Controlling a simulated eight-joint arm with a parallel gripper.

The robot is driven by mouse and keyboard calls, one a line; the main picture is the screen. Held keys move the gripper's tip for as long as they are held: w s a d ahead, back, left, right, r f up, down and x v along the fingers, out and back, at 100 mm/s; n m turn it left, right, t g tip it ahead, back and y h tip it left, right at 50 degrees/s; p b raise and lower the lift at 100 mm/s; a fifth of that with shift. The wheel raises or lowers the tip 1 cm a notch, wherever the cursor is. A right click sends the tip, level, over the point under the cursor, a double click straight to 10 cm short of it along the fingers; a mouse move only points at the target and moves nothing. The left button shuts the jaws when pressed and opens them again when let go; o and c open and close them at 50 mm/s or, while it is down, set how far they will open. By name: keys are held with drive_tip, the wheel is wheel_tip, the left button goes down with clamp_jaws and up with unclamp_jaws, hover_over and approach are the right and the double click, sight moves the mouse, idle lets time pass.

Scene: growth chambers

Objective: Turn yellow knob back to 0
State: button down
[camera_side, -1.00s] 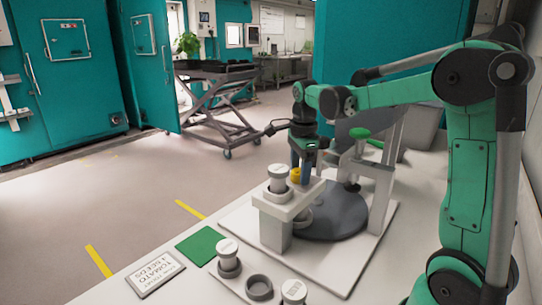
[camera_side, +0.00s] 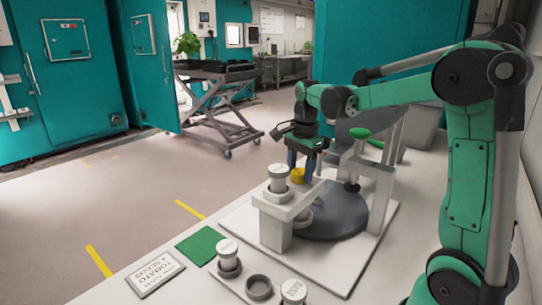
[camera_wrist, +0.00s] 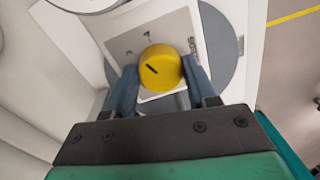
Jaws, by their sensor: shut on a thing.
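The line slants toward the upper left of that view. My gripper (camera_wrist: 160,80) has one blue-grey finger on each side of the knob and is shut on it. In the side view the knob (camera_side: 298,175) shows between the two fingers of my gripper (camera_side: 301,170), which points down. Small dark marks (camera_wrist: 146,36) are on the panel around the knob; I cannot read a 0 among them.
A grey round plate (camera_side: 335,215) lies below the white stand. A white-lidded jar (camera_side: 278,178) stands close to the left of my gripper. More jars (camera_side: 229,258) and a green mat (camera_side: 201,246) are in front.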

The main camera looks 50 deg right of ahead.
drive_tip(key=n, duration=0.4)
drive_tip(key=shift+n, duration=0.4)
drive_tip(key=n, duration=0.3)
drive_tip(key=shift+n+y, duration=0.3)
drive_tip(key=n, duration=0.7)
drive_tip(key=shift+d, duration=0.1)
drive_tip(key=n, duration=0.4)
drive_tip(key=shift+g, duration=0.3)
drive_tip(key=n, duration=0.8)
drive_tip(key=shift+n, duration=1.9)
drive_tip(key=shift+g, duration=0.3)
drive_tip(key=shift+c, duration=1.4)
unclamp_jaws()
drive_tip(key=shift+w, duration=0.1)
